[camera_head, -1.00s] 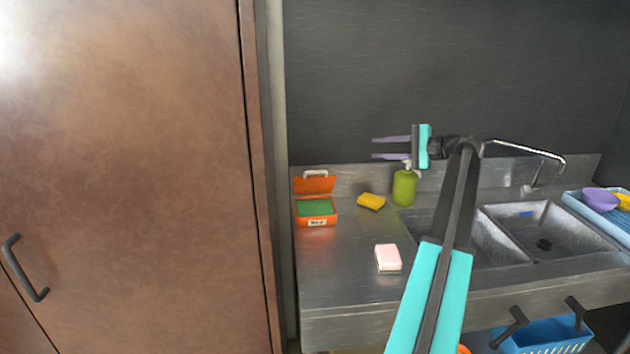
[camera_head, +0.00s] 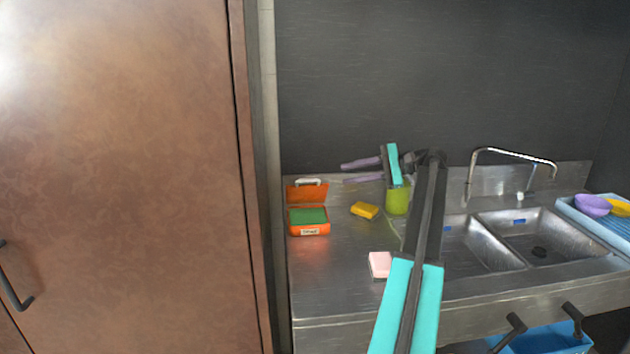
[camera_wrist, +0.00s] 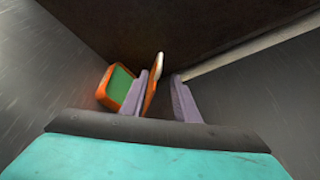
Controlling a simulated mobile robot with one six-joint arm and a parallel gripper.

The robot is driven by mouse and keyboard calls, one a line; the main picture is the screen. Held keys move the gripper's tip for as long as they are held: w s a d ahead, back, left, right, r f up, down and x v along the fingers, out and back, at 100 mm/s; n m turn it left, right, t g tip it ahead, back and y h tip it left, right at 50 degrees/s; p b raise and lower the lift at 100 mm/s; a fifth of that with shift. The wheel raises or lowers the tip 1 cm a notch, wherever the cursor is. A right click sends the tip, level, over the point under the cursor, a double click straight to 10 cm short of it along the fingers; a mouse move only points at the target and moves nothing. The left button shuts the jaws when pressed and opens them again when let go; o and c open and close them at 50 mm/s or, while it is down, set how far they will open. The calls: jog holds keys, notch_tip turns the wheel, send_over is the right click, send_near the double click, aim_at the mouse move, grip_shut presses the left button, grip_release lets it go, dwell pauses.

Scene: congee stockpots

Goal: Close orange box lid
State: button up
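The orange box (camera_head: 309,229) stands at the left end of the steel counter, with something green inside. Its orange lid (camera_head: 306,193) is open and upright at the back, with a pale handle on top. My gripper (camera_head: 343,173) is above the counter, to the right of the lid in the head view, with its two purple fingers spread apart and pointing left. In the wrist view, the box (camera_wrist: 119,89) shows left of the fingers and the lid (camera_wrist: 152,83) appears between my gripper's fingers (camera_wrist: 163,87). The lid looks farther away than the fingertips, and nothing is held.
A yellow sponge (camera_head: 364,210), a green bottle (camera_head: 397,201) and a pink-white block (camera_head: 380,264) are on the counter. A double sink (camera_head: 540,236) and faucet (camera_head: 513,151) lie to the right. A brown cabinet (camera_head: 120,170) stands at the left, and a dark wall rises behind.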

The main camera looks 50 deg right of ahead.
aim_at(315, 180)
jog(key=p+x, duration=0.2)
jog(key=x, duration=1.1)
jog(key=shift+w+f, duration=0.1)
jog(key=shift+w, duration=0.1)
